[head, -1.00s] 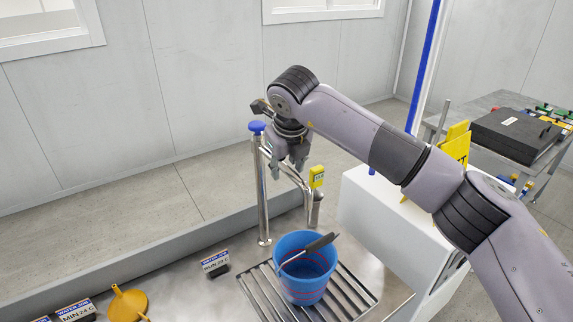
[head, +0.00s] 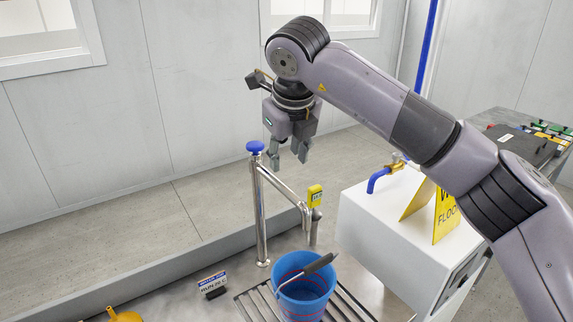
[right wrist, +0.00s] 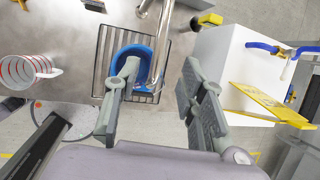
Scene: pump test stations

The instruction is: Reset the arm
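My right gripper (head: 287,160) hangs fingers-down in the head view, above and right of the blue knob (head: 255,147) of the steel pipe stand (head: 261,215). Its fingers are apart with nothing between them; the right wrist view shows the same open fingers (right wrist: 160,105). In the right wrist view the blue shape under the fingers (right wrist: 128,62) is partly hidden by a finger. My left gripper is not in view.
A white box (head: 375,245) with a blue-and-yellow tap (head: 383,176) and a yellow floor sign (head: 446,215) stands at right. A small label block (head: 213,287) and a yellow funnel (head: 124,315) lie on the steel bench. A clear jug (right wrist: 25,72) shows in the right wrist view.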

